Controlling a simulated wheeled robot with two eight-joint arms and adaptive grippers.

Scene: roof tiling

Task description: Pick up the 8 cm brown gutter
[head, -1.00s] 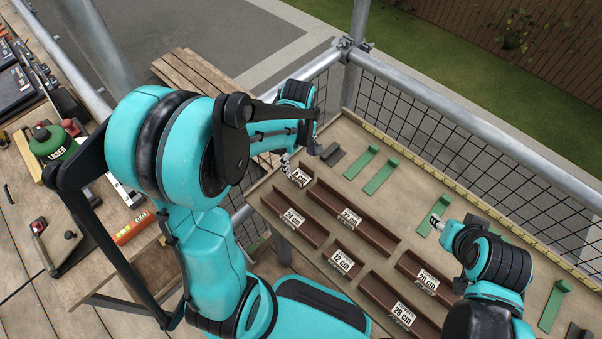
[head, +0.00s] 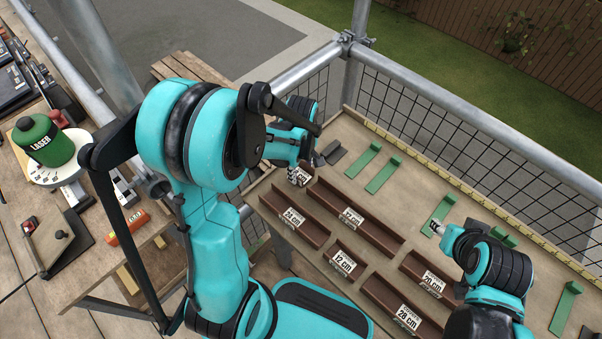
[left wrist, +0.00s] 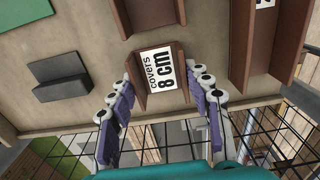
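The 8 cm brown gutter (left wrist: 134,68) lies on the table, with its white "8 cm" label facing the left wrist camera. In the head view this short gutter (head: 307,168) is partly hidden by my left gripper (head: 295,174). In the left wrist view my left gripper (left wrist: 163,88) is open, its pale-tipped fingers on either side of the gutter's labelled end. I cannot tell whether they touch it. My right gripper (head: 437,227) is over the table's right part, by a green bracket; its fingers are too small to read.
Longer brown gutters lie close by, including the 24 cm one (head: 314,231) and the 12 cm one (head: 354,258). A dark grey piece (left wrist: 75,83) and green brackets (head: 383,173) lie beyond. A mesh railing (head: 440,150) borders the table.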

